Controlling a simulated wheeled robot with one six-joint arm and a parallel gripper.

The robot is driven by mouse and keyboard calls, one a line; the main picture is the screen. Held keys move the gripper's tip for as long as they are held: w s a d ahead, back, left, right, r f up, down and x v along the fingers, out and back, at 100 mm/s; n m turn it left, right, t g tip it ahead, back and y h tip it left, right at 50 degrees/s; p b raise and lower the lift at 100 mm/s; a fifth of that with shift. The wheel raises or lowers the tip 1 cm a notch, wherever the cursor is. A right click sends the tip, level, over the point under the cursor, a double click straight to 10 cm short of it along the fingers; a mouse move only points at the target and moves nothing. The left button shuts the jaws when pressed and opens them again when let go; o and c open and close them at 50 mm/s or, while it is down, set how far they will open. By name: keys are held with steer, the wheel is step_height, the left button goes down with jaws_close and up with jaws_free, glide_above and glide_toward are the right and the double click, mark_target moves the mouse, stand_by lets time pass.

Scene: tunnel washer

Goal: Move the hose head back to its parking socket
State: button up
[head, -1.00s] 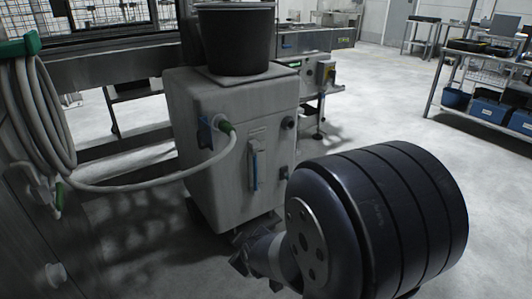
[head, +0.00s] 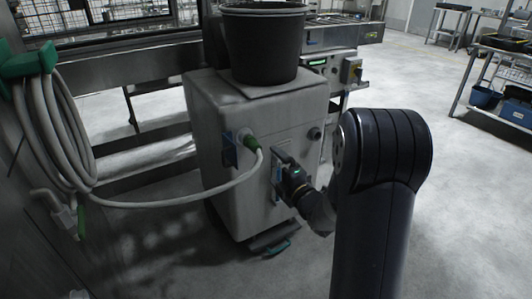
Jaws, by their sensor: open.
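The hose head (head: 254,145), with a green collar, is at the upper front face of the grey cabinet (head: 237,185), beside a blue bracket (head: 230,150). Its pale hose (head: 190,202) sags left towards the wall. My gripper (head: 281,160) is open, in front of the cabinet face, right of and slightly below the hose head and apart from it. It partly covers the cabinet's blue upright handle (head: 277,186); I cannot tell whether they touch. I cannot tell which fitting is the parking socket.
A coiled hose (head: 55,130) hangs from a green holder (head: 28,62) on the left wall, above a pipe fitting with a green part (head: 81,222). A black bucket (head: 263,45) stands on the cabinet. A shelf rack (head: 490,75) is at far right. Floor between is clear.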

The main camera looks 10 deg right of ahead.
mark_target(258, 151)
steer(key=p+x, duration=0.1)
steer(key=x, duration=0.8)
steer(key=shift+a+f, duration=0.1)
steer(key=shift+f, duration=0.05)
steer(key=shift+b+x, duration=0.35)
steer(key=shift+x, duration=0.75)
steer(key=shift+w, duration=0.1)
jaws_close()
steer(key=shift+s, duration=0.2)
stand_by(0.5)
steer(key=shift+s, duration=0.25)
steer(key=shift+b+v, duration=1.25)
steer(key=shift+v, duration=1)
